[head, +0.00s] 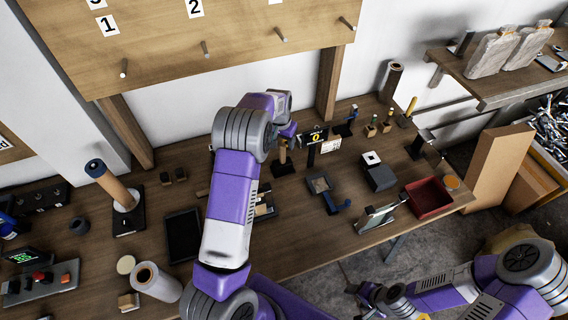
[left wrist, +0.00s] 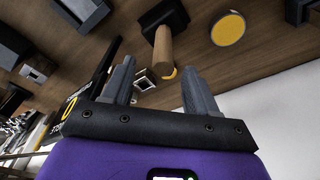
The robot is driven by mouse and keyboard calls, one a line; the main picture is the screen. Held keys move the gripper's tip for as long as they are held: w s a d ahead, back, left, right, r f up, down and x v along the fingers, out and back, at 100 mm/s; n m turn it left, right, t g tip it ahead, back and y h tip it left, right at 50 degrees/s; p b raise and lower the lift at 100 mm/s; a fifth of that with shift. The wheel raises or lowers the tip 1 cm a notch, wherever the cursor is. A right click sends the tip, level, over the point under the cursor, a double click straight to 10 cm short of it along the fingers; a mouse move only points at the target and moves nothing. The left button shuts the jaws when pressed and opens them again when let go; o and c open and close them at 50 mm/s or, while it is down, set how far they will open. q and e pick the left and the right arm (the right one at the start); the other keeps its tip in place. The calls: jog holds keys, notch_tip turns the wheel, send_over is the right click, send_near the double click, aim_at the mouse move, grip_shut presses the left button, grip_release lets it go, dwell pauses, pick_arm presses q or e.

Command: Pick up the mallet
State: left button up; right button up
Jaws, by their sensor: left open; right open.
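The mallet stands on its black head (head: 284,169) on the wooden workbench, with its wooden handle (head: 282,154) pointing up. My left gripper (head: 288,133) is open just above the handle's top end. In the left wrist view, the mallet's handle (left wrist: 163,52) shows beyond and between the two open fingers (left wrist: 157,68), with a yellow band at its near end. The fingers do not appear closed on it. My right gripper (head: 383,299) is low at the right, off the bench's front edge, away from the mallet.
A yellow disc (left wrist: 228,28) lies near the mallet. A small dark tray (head: 320,184), a dark block (head: 379,175) and a red bin (head: 429,197) stand to the right. A dark tablet (head: 183,235) lies left.

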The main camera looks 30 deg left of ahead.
aim_at(283, 144)
pick_arm(q)
jog(key=shift+f, duration=0.5)
jog(key=f, duration=0.4)
jog(key=shift+w+a+f, duration=0.15)
jog(key=shift+w+a, duration=0.05)
jog(key=shift+w, duration=0.15)
jog(key=shift+w, duration=0.1)
grip_shut()
notch_tip(283, 144, up, 10)
jog(key=shift+r, duration=0.1)
